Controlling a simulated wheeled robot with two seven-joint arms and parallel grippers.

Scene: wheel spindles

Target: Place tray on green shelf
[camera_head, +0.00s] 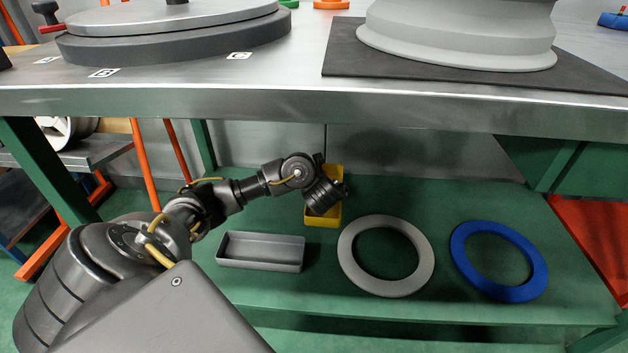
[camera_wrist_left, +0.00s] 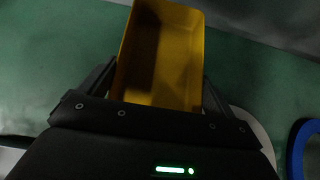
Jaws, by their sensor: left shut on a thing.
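A yellow tray (camera_head: 322,221) is at the green shelf (camera_head: 450,205) under the steel table, towards the back of the shelf. My left gripper (camera_head: 323,196) is shut on it and partly covers it in the head view. In the left wrist view the yellow tray (camera_wrist_left: 182,50) sits between the two fingers of my left gripper (camera_wrist_left: 160,92), open side showing and apparently empty. I cannot tell whether its bottom touches the shelf. A grey tray (camera_head: 258,265) lies on the shelf nearer the front, left of the yellow one. My right gripper is not in view.
A light grey ring (camera_head: 350,262) and a blue ring (camera_head: 462,262) lie on the shelf to the right. The steel tabletop (camera_head: 290,95) hangs over the shelf, with green legs (camera_head: 45,165) at the side. Large round parts stand on the tabletop.

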